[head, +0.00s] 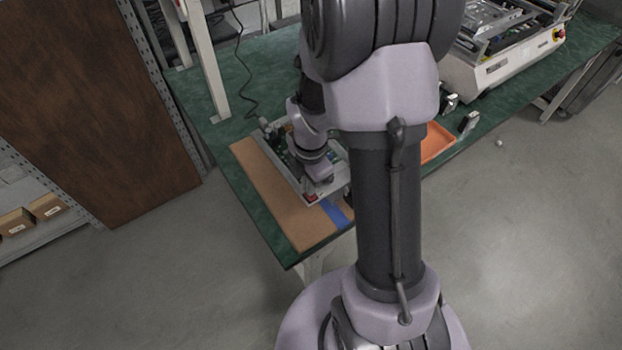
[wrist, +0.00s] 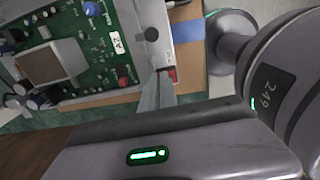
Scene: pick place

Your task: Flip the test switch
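A red switch (wrist: 171,75) sits at the corner of the light grey test fixture (wrist: 187,28), and it also shows as a small red spot in the head view (head: 311,197). A green circuit board (wrist: 88,40) lies in the fixture. My gripper (wrist: 160,78) appears shut and empty, its grey fingers together in one narrow wedge. In the wrist view the fingertips are just left of the red switch; I cannot tell whether they touch it. In the head view my arm hides part of the fixture and the fingertips.
The fixture stands on a brown mat (head: 270,190) with a blue strip (head: 334,213), near the front edge of the green table (head: 235,120). An orange tray (head: 437,142) lies to the right, partly behind my arm. A white machine (head: 495,70) stands farther back.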

